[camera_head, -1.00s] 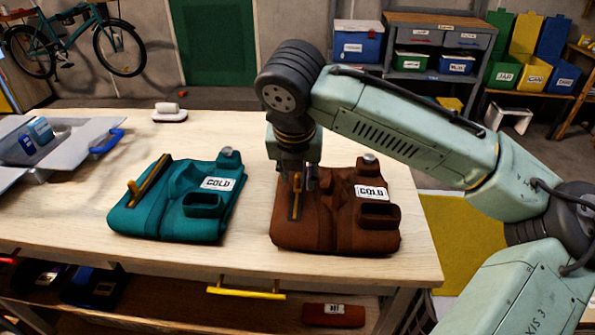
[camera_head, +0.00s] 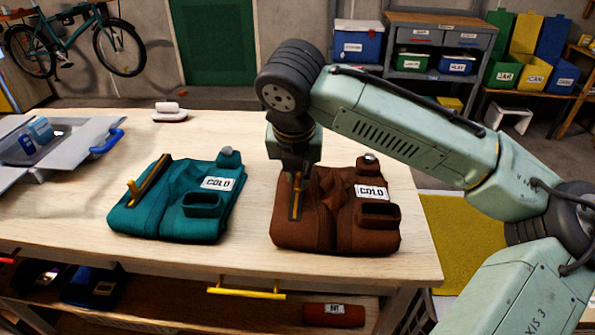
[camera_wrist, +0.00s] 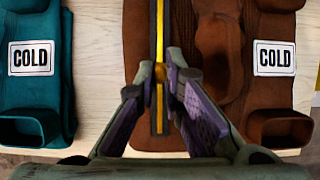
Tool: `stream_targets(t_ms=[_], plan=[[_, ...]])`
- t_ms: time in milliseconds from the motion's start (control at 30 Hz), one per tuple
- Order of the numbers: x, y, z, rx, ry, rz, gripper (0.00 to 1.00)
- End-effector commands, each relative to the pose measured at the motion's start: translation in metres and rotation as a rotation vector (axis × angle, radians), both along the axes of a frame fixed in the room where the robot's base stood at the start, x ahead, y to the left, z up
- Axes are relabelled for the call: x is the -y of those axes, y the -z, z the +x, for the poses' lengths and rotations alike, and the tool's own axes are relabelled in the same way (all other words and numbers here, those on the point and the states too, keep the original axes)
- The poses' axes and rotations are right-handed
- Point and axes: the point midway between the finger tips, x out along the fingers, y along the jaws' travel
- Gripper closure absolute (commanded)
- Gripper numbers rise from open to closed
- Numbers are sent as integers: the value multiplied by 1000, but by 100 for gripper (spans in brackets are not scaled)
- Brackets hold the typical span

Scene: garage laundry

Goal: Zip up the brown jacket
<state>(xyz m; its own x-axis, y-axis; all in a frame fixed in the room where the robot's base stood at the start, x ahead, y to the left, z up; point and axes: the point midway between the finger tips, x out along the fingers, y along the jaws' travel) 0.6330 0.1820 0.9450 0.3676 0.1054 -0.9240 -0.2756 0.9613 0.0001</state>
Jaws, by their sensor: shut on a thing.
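The brown jacket (camera_head: 337,225) lies folded on the wooden table, with a white COLD label. Its dark zip track with a yellow strip (camera_head: 295,207) runs along its left part.
A teal jacket (camera_head: 165,215) with its own zip and COLD label lies to the left. A grey open case (camera_head: 70,145) with a blue handle is at the far left. A pink and white object (camera_head: 170,112) stands at the back. Bare table separates the jackets.

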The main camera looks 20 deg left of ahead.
Motion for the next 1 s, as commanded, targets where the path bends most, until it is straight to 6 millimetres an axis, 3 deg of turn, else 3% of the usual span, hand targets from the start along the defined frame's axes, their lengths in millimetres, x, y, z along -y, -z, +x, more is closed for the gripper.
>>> stream_targets(t_ms=[167, 500, 600, 900, 933, 1000], plan=[[-2, -2, 5, -1, 1, 3, 100], [-22, -5, 72, -2, 0, 4, 100], [-24, -3, 82, -1, 0, 2, 100], [-24, -1, 85, 2, -1, 0, 100], [-24, -1, 85, 2, -1, 0, 90], [-24, -1, 85, 2, 0, 1, 86]])
